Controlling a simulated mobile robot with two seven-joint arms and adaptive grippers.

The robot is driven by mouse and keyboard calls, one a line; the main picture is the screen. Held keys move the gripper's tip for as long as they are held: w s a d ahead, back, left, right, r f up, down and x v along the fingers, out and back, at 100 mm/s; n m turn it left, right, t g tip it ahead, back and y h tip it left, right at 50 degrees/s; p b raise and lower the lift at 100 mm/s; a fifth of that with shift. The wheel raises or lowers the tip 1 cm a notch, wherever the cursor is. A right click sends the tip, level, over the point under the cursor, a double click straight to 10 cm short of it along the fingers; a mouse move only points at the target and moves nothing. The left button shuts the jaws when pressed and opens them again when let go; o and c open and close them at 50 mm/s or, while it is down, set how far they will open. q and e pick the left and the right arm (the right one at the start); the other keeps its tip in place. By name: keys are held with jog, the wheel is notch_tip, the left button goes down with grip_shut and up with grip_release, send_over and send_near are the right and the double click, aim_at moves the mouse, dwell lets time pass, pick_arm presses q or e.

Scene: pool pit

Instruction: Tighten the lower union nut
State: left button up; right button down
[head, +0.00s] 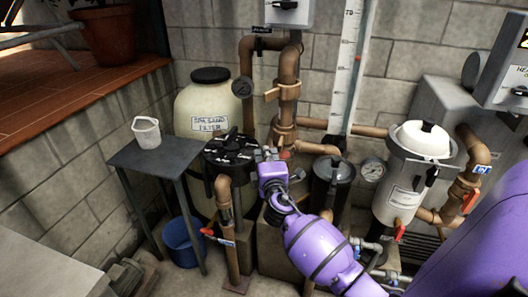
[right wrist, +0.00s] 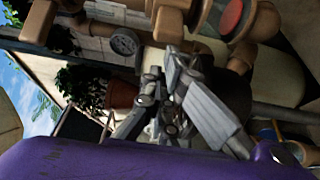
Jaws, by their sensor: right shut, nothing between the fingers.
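A brown vertical pipe (head: 287,66) comes down behind the multiport valve. Low on it is a wide brown collar (head: 283,134) that looks like the lower union nut; a higher brown fitting (head: 284,91) sits above it. My right gripper (head: 266,154) is just below and left of the collar, close to the black valve top. Its fingers are shut and empty. In the right wrist view the grey fingers (right wrist: 168,62) point up toward brown pipe fittings (right wrist: 172,20). I cannot tell whether they touch anything. My left gripper is not in view.
The black multiport valve (head: 231,149) stands in front of the cream sand filter (head: 206,108). A pump strainer (head: 330,172), a gauge (head: 373,170) and a white-lidded canister (head: 404,188) are to the right.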

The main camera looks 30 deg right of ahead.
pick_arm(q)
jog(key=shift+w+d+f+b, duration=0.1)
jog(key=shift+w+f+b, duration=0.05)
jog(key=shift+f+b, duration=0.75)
pick_arm(e)
jog(key=s+d+n+t+y, duration=0.1)
jog(key=s+d+n+y, duration=0.5)
jog(key=y, duration=0.4)
jog(key=shift+d+n+t+y, duration=0.3)
jog(key=shift+d+n, duration=0.2)
jog(key=shift+d, duration=0.3)
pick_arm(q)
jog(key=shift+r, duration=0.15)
pick_arm(e)
jog(key=shift+f, duration=0.1)
jog(key=shift+d, duration=0.1)
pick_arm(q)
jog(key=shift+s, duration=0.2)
